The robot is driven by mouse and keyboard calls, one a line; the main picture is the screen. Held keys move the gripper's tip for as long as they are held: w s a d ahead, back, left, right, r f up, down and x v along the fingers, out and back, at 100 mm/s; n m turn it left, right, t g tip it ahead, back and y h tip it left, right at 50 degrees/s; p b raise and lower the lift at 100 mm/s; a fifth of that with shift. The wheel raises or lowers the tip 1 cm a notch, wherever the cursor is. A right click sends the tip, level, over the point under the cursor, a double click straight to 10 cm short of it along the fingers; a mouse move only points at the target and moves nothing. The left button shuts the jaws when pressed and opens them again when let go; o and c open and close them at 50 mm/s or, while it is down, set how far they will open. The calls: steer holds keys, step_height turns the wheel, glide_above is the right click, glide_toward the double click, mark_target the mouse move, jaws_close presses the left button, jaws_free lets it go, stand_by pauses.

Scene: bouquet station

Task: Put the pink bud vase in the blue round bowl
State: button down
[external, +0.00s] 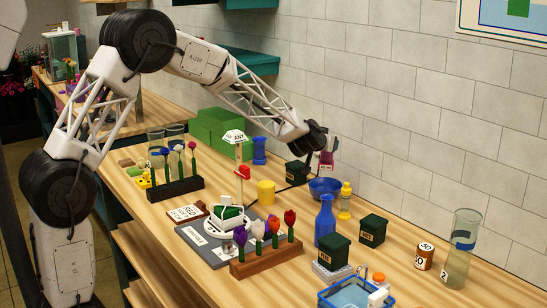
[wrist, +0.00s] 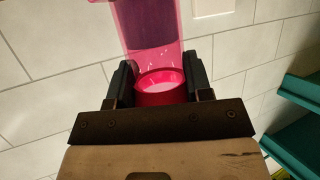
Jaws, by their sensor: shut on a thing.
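The pink bud vase (external: 326,160) is in my gripper (external: 318,146), near the back wall. In the wrist view the vase (wrist: 152,38) is translucent pink with a darker pink ring (wrist: 160,84), and the two black fingers of my gripper (wrist: 160,82) are shut on either side of it. The blue round bowl (external: 325,188) stands on the table. The vase shows just above the bowl in the external view, apart from it; I cannot tell whether it is straight over it. The bowl is not in the wrist view.
A yellow bottle (external: 345,203) stands right of the bowl and a tall blue vase (external: 325,222) in front. A yellow cup (external: 266,191) and a dark green box (external: 298,172) are to the left. The tiled wall (external: 390,110) is close behind.

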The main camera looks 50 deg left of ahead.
mark_target(324, 160)
steer(key=shift+f, duration=3.05)
steer(key=shift+f, duration=1.85)
steer(key=shift+f, duration=0.25)
steer(key=c, duration=0.5)
jaws_free()
steer(key=shift+r+v, duration=0.15)
steer(key=shift+v, duration=2.9)
steer(key=shift+r+v, duration=0.1)
steer(key=shift+v, duration=2.95)
steer(key=shift+a, duration=0.1)
